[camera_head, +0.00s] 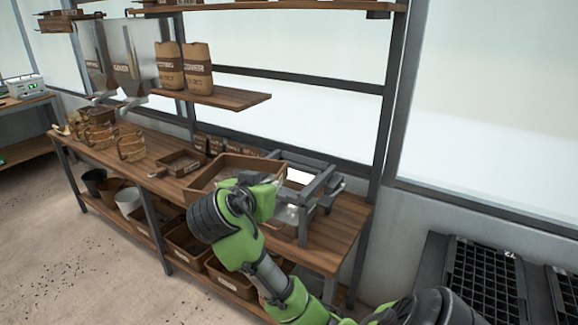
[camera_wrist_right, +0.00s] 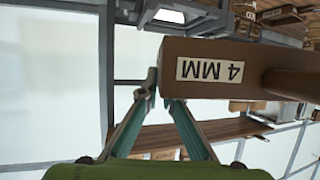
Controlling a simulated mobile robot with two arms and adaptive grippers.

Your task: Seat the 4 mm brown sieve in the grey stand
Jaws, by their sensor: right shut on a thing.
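The brown sieve (camera_head: 232,161) is a shallow square wooden frame in the head view, at the left side of the grey stand (camera_head: 326,181). In the right wrist view the sieve (camera_wrist_right: 205,53) shows a "4 MM" label, upside down. My right gripper (camera_wrist_right: 160,92) is shut on the sieve's wall near one corner. In the head view the right gripper (camera_head: 268,188) is at the sieve's near right side and hides part of it. The stand is an open grey metal frame on legs on the bench. I cannot tell the height gap between sieve and stand. My left gripper is not in view.
The wooden bench (camera_head: 345,222) carries a smaller brown tray (camera_head: 180,162) and several amber jugs (camera_head: 131,146) to the left. A shelf (camera_head: 225,97) with paper bags (camera_head: 198,70) hangs above. A dark upright (camera_head: 388,110) stands right of the stand.

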